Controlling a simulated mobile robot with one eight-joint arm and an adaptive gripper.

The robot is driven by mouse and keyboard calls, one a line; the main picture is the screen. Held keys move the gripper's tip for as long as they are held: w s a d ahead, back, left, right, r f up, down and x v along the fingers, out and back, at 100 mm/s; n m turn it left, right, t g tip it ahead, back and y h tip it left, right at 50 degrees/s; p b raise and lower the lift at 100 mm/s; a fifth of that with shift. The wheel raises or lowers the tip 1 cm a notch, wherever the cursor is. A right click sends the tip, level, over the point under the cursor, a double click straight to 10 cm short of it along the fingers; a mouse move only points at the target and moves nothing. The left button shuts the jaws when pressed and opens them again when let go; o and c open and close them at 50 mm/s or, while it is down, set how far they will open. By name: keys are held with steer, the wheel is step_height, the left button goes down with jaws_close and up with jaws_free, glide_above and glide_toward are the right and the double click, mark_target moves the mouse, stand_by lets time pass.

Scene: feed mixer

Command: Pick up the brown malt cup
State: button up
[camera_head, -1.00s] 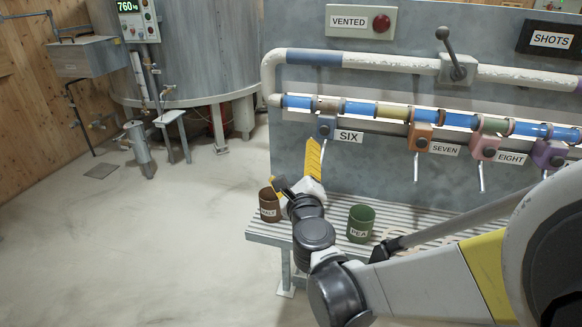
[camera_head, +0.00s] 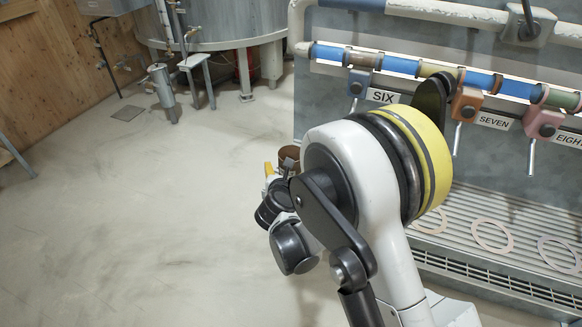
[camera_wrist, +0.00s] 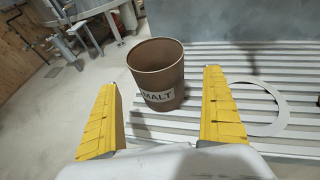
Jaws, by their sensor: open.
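The brown malt cup (camera_wrist: 157,70) stands upright on the ribbed metal bench (camera_wrist: 290,75), its MALT label facing me in the wrist view. It looks empty. In the head view only a small part of the cup (camera_head: 289,154) shows; my arm hides the rest. My gripper (camera_wrist: 162,78) is open, with one yellow finger to the left of the cup and one to the right. A gap shows on each side, and neither finger touches it. I cannot tell how far the cup reaches in between the fingers. In the head view the gripper is mostly hidden.
A flat pale ring (camera_wrist: 262,110) lies on the bench right of the gripper. More rings (camera_head: 491,235) lie along the bench in the head view. A panel with the SIX lever (camera_head: 357,85) rises behind. The floor at left is open.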

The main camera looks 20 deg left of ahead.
steer(key=b+x, duration=0.2)
steer(key=x, duration=0.2)
steer(key=shift+w+a+f, duration=0.1)
steer(key=shift+w+f, duration=0.1)
steer(key=shift+w, duration=0.1)
steer(key=shift+r, duration=0.1)
steer(key=c, duration=1.3)
steer(key=shift+r, duration=0.1)
